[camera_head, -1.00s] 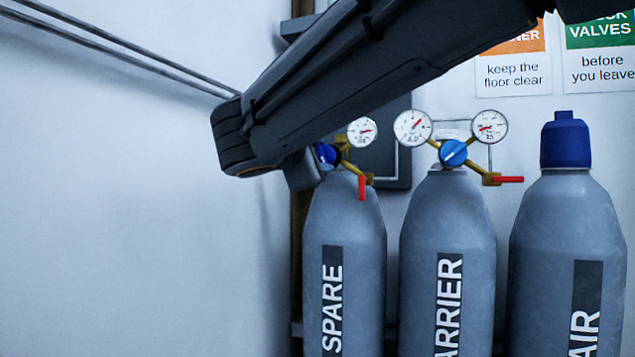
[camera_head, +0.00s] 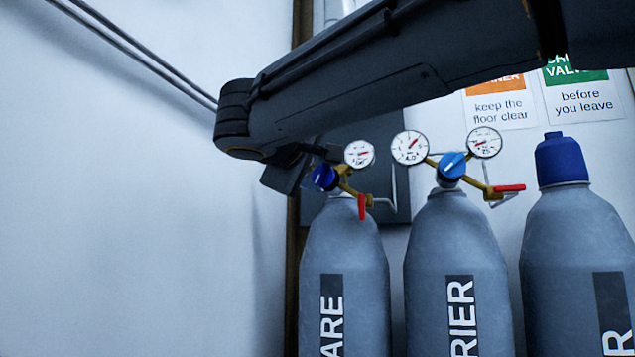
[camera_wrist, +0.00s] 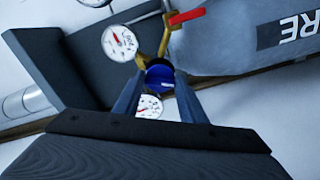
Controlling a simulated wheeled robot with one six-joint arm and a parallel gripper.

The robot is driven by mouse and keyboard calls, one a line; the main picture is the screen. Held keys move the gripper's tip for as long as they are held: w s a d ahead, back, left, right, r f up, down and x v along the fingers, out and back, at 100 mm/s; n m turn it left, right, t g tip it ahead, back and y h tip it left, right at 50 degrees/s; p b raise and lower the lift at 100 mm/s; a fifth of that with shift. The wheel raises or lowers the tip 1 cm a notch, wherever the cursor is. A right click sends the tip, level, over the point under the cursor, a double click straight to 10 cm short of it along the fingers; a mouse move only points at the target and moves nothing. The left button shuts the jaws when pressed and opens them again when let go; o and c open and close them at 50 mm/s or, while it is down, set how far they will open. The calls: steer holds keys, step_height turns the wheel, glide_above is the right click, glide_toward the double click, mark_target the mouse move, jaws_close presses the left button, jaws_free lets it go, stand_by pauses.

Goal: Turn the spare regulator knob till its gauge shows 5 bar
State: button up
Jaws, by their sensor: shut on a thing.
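The spare cylinder (camera_head: 345,262) is grey with a dark label and stands at the left of the row in the head view. Its blue regulator knob (camera_head: 325,177) sits at its top, beside a brass body and a red lever (camera_head: 362,207). My gripper (camera_wrist: 161,84) is shut on the knob (camera_wrist: 159,74), a finger on each side. One round white gauge (camera_head: 359,153) shows in the head view, its red needle pointing roughly right. The wrist view shows two gauges, one upper left (camera_wrist: 119,42) and one partly hidden below the knob (camera_wrist: 149,107). Their scales are too small to read.
The carrier cylinder (camera_head: 458,260), with its own blue knob (camera_head: 452,166) and two gauges, stands close on the right. A blue-capped cylinder (camera_head: 575,240) is farther right. A plain wall (camera_head: 140,220) closes the left side. A dark panel (camera_head: 385,185) is behind.

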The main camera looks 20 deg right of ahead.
steer(key=m, duration=0.6)
steer(key=shift+f+m, duration=0.1)
steer(key=shift+m, duration=0.2)
stand_by(0.4)
steer(key=o, duration=1.1)
steer(key=shift+c, duration=0.2)
steer(key=shift+a+p, duration=0.1)
steer(key=shift+p, duration=0.35)
steer(key=shift+s+a+r+p, duration=0.15)
steer(key=shift+s+r+p, duration=0.1)
steer(key=shift+p, duration=0.65)
steer(key=p+v, duration=0.1)
steer(key=p, duration=0.4)
steer(key=shift+s+a+p, duration=0.2)
steer(key=shift+s+p, duration=0.1)
steer(key=shift+s, duration=0.05)
steer(key=shift+p+v, duration=1.85)
steer(key=shift+v, duration=0.8)
